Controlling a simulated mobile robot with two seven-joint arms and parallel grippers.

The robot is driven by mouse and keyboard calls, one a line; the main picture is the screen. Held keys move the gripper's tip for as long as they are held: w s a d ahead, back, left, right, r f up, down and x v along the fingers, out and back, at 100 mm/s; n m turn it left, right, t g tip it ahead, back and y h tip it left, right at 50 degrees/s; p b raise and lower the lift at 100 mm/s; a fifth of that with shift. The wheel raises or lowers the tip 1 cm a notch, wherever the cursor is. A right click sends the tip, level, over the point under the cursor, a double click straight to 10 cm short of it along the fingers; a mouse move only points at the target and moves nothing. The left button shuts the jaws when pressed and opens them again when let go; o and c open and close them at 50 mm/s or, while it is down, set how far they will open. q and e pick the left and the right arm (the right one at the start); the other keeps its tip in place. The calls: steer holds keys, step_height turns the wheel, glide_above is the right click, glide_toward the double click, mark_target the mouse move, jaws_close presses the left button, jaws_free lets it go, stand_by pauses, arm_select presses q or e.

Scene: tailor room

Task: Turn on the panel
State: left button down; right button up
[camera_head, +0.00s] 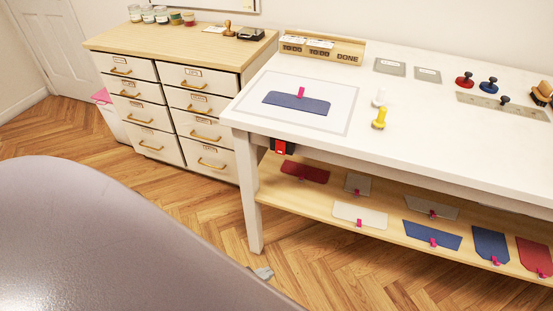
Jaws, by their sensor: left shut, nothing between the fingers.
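A small black box with a red front (283,147) is fixed under the front edge of the white table, near its left leg. It looks like a switch panel; its setting is too small to read. My left arm fills the lower left of the view. A small grey end of my left gripper (263,273) shows past the arm, low in front of the table's left leg, apart from the red-fronted box and below it. The gripper is shut and empty; most of it is hidden by the arm. My right gripper is not in view.
The white table (215,122) carries a mat with a blue fabric piece (296,103), a wooden tray (320,50) and stamps. Its lower shelf (275,197) holds several clipped fabric pieces. A drawer cabinet (165,95) stands left. Wooden floor between cabinet and arm is clear.

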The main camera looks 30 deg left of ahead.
arm_select(q)
steer(key=w+a+r+m+t+y+b, duration=0.2)
steer(key=w+a+r+m+y, duration=0.1)
steer(key=m, duration=1.2)
steer(key=w+a+r+m+t+y+b, duration=0.2)
steer(key=w+a+r+m, duration=0.4)
steer(key=m, duration=0.9)
steer(key=shift+w+a+m+t+y, duration=0.4)
steer(key=shift+w+a+t, duration=0.45)
steer(key=shift+w, duration=0.85)
steer(key=shift+w+r, duration=0.1)
glide_toward(280, 153)
steer(key=x, duration=0.7)
steer(key=shift+b, duration=0.35)
